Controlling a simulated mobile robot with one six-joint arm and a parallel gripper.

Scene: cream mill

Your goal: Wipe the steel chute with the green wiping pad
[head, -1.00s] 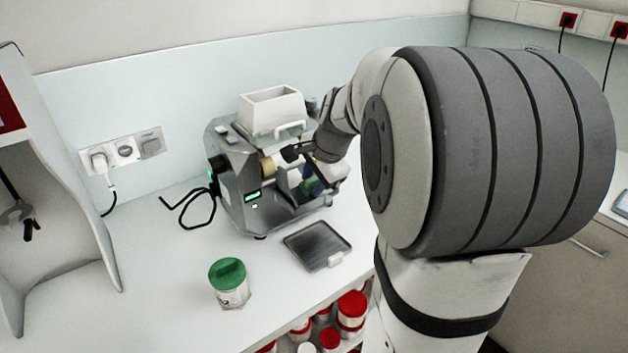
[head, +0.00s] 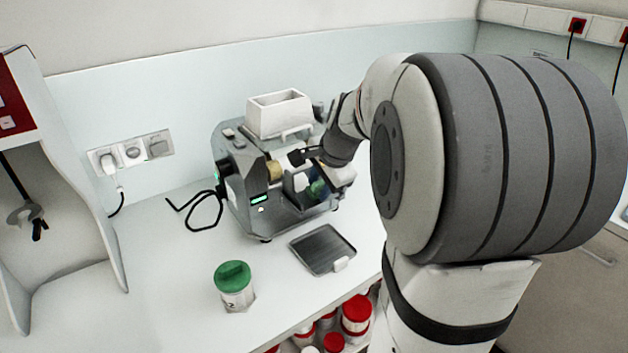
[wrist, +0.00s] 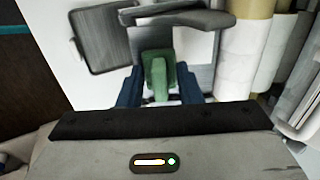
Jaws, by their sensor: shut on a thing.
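The green wiping pad (wrist: 157,76) is held between the blue fingers of my gripper (wrist: 158,88) in the wrist view. The pad also shows small and partly hidden in the head view (head: 318,188), inside the open front of the grey mill (head: 240,187). A grey metal piece that looks like the steel chute (wrist: 180,17) lies just beyond the pad's far end in the wrist view. I cannot tell whether pad and chute touch. In the head view my arm and the mill hide much of this area.
Pale rollers (wrist: 243,50) stand close on the right in the wrist view. A dark tray (head: 322,250) and a green-lidded jar (head: 234,287) sit on the counter in front of the mill. A white hopper (head: 280,114) tops the mill. A black cable (head: 194,207) lies left.

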